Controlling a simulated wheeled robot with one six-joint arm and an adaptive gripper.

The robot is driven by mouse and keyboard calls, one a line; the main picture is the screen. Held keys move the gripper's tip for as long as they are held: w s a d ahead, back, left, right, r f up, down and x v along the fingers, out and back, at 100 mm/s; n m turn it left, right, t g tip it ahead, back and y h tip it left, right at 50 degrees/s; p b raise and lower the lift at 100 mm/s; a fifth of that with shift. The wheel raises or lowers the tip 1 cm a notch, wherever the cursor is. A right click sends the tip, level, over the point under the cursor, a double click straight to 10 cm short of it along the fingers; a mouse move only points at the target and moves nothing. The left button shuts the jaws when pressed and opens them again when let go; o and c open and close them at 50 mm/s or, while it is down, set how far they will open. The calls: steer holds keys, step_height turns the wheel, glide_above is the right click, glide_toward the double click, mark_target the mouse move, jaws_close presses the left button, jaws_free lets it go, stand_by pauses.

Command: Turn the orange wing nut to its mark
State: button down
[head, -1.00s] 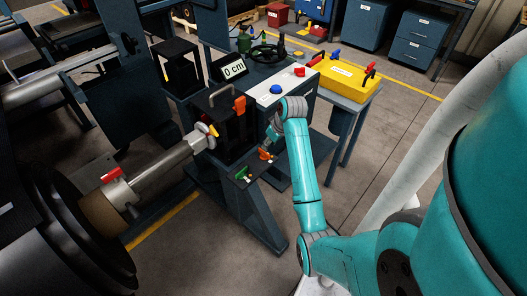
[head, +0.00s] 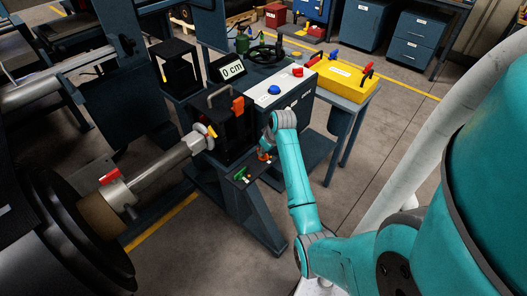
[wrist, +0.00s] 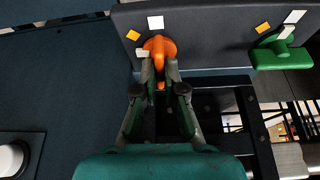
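The orange wing nut (wrist: 160,45) sits on the dark panel at the top centre of the wrist view. It also shows small in the head view (head: 264,156), partly hidden by my gripper (head: 265,147). In the wrist view my gripper (wrist: 159,68) has its two fingertips on either side of the nut's lower wing, with a narrow space between them. I cannot tell whether they touch the wing. A white tab (wrist: 142,53) is at the nut's left wing. An orange mark (wrist: 133,35) and a white mark (wrist: 155,22) are on the panel above it.
A green wing nut (wrist: 280,52) is on the same panel to the right, with its own marks. It also shows in the head view (head: 241,175). The press column (head: 232,130) and a control box with a blue button (head: 274,90) stand close behind.

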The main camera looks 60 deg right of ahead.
stand_by(0.4)
steer(key=m+h, duration=0.1)
steer(key=m, duration=0.2)
steer(key=shift+a+m+g, duration=0.1)
steer(key=shift+m+g, duration=0.2)
steer(key=m, duration=0.2)
steer(key=m+g+h, duration=0.1)
steer(key=m, duration=0.1)
steer(key=shift+w+m+h, duration=0.15)
steer(key=shift+m+h, duration=0.15)
steer(key=m+g, duration=0.1)
steer(key=m, duration=0.3)
steer(key=shift+w+a+g+h, duration=0.1)
steer(key=shift+g+h, duration=0.3)
steer(key=m, duration=0.2)
steer(key=m+g, duration=0.1)
steer(key=m, duration=0.1)
steer(key=shift+m+g, duration=0.3)
steer(key=shift+m, duration=0.3)
steer(key=c, duration=1.3)
jaws_free()
steer(key=shift+o, duration=0.2)
